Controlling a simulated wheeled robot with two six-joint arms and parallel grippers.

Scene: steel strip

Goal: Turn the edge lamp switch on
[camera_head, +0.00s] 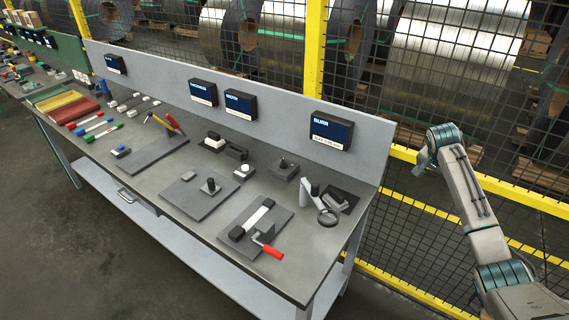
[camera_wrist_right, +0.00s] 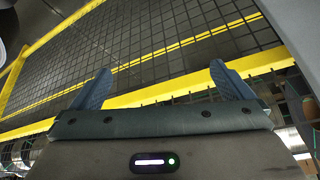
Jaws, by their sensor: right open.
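The steel bench (camera_head: 150,185) carries several fixtures. At its right end stand a small white post (camera_head: 306,192), a round magnifier-like ring (camera_head: 328,217) and a dark block on a dark plate (camera_head: 347,199). These may belong to the edge lamp, but I cannot make out its switch or whether it is lit. My right gripper (camera_head: 422,168) hangs to the right of the bench, in front of the mesh fence, apart from these parts. In the right wrist view its two blue fingers (camera_wrist_right: 163,85) are spread with nothing between them. My left gripper is out of view.
A grey back panel (camera_head: 275,120) holds several dark displays, including one (camera_head: 331,131) above the right end. A clamp with a red handle (camera_head: 268,248) lies near the front right. The yellow-framed mesh fence (camera_head: 425,205) runs behind the bench. Open floor (camera_head: 95,265) lies in front.

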